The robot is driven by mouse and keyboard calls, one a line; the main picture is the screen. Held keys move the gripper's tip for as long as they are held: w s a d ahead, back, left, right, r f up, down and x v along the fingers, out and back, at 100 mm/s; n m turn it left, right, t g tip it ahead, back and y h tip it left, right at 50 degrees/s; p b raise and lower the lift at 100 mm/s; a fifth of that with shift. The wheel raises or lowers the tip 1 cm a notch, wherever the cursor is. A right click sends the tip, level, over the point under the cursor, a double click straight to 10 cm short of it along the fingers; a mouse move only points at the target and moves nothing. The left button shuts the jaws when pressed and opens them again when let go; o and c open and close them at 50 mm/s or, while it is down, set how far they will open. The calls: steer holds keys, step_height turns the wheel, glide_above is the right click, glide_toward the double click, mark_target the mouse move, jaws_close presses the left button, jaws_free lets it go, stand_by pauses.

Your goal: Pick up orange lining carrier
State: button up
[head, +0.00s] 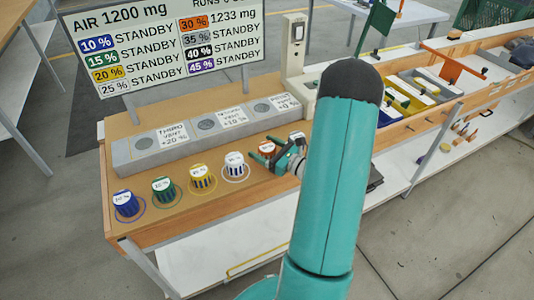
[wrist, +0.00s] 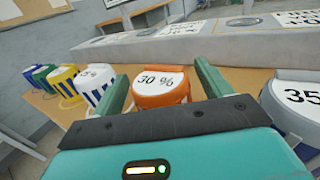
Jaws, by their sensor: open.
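The orange lining carrier (wrist: 160,87) has a white top marked 30 %. In the wrist view it stands between the two open fingers of my gripper (wrist: 165,90), with a small gap visible on each side. My gripper is open and low over the bench top.
A white carrier (head: 235,164) stands just left, then yellow (head: 202,177), green (head: 163,188) and blue (head: 125,203) ones. A carrier marked 35 (wrist: 300,100) is close on the right. A grey block with labelled wells (head: 190,138) lies behind. A sign (head: 160,45) stands at the back.

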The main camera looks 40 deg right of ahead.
steer(key=shift+w+a, duration=0.1)
steer(key=shift+w, duration=0.4)
steer(key=c, duration=1.1)
steer(key=shift+r, duration=0.1)
